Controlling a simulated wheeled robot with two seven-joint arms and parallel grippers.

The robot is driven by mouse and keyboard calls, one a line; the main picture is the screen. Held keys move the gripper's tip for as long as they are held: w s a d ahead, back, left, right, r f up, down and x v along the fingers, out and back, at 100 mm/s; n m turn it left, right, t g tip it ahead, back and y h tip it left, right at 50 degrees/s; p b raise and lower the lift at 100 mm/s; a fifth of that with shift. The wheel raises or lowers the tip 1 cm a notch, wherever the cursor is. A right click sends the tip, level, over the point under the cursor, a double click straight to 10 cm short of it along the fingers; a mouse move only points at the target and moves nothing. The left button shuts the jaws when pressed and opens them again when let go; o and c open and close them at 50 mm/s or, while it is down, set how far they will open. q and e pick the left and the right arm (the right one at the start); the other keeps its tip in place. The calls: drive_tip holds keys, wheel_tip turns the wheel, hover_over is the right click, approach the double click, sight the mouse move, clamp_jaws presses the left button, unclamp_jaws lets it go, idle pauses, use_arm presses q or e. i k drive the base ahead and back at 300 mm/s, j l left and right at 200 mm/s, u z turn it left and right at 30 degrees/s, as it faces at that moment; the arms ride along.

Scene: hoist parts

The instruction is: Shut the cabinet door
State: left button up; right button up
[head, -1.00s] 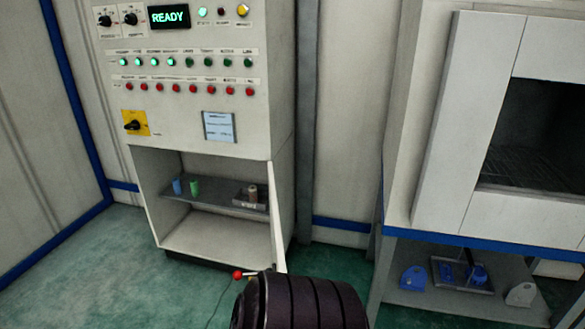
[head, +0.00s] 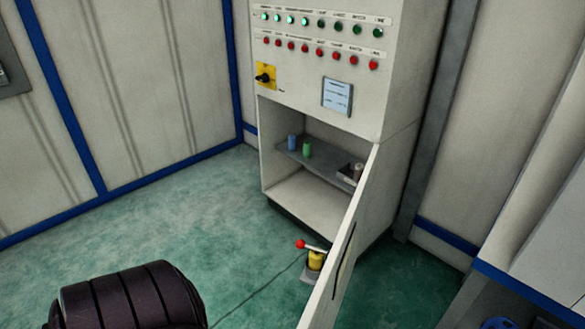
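The grey control cabinet (head: 362,105) stands in the middle of the head view with its lower compartment open. The cabinet door (head: 345,248) is hinged on the compartment's right side and stands wide open toward me. A dark handle shows on its right-hand face. Neither of my grippers shows.
A pendant with a red-tipped lever and yellow body (head: 314,260) sits on the floor left of the door, with a thin cable. Inside, a shelf (head: 318,161) holds a blue and a green cylinder. A blue-edged bench (head: 535,300) is at lower right.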

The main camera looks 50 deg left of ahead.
sight(330, 284)
drive_tip(key=i+l+u, duration=0.1)
drive_tip(key=u, duration=0.3)
drive_tip(key=i+l+u, duration=0.15)
drive_tip(key=u, duration=0.25)
drive_tip(key=i+l+u, duration=0.25)
drive_tip(key=u, duration=0.2)
drive_tip(key=i+l+u, duration=0.15)
drive_tip(key=u, duration=0.25)
